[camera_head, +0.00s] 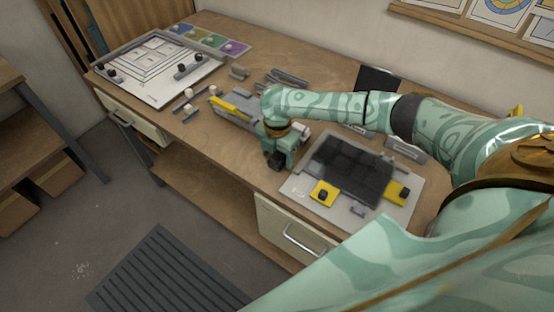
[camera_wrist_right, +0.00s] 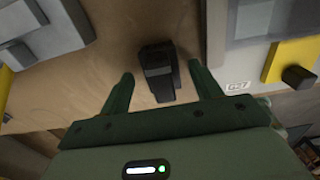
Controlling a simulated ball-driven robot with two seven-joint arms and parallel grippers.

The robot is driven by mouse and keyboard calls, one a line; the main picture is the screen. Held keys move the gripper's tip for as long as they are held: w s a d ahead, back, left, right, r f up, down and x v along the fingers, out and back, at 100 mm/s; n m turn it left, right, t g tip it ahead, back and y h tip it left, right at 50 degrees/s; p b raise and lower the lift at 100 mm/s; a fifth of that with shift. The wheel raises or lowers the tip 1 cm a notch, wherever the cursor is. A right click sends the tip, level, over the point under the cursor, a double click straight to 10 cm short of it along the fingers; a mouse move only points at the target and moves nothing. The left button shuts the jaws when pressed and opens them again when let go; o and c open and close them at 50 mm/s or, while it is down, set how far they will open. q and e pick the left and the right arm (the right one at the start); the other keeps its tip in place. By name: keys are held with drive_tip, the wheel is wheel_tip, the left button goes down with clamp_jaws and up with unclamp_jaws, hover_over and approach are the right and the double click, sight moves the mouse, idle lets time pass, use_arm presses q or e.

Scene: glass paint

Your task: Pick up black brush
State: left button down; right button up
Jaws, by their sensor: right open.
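The black brush (camera_wrist_right: 158,72), a dark block with a narrower dark part toward me, is on the wooden table in the right wrist view. My right gripper (camera_wrist_right: 161,76) is open, with one green finger on each side of the brush. A gap shows between the brush and each finger; whether either touches it is hard to tell. In the head view the right gripper (camera_head: 282,153) points down near the table's front edge, with a dark piece (camera_head: 276,160), likely the brush, at its tips. My left gripper is not in view.
Right of the gripper lies a pale board (camera_head: 299,190) with a dark panel (camera_head: 352,168) and yellow clamps (camera_head: 324,194). A grey tool with a yellow part (camera_head: 231,104) lies to the left. A framed panel (camera_head: 144,88) is at the far left. A drawer (camera_head: 290,233) is below.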

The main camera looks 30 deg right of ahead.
sight(278, 152)
drive_tip(key=shift+s+d, duration=0.1)
drive_tip(key=shift+d, duration=0.1)
drive_tip(key=shift+r, duration=0.1)
drive_tip(key=c, duration=0.5)
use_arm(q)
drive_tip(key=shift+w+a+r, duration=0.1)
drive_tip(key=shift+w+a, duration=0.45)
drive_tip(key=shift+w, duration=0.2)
use_arm(e)
drive_tip(key=c, duration=0.7)
drive_tip(key=shift+o, duration=0.2)
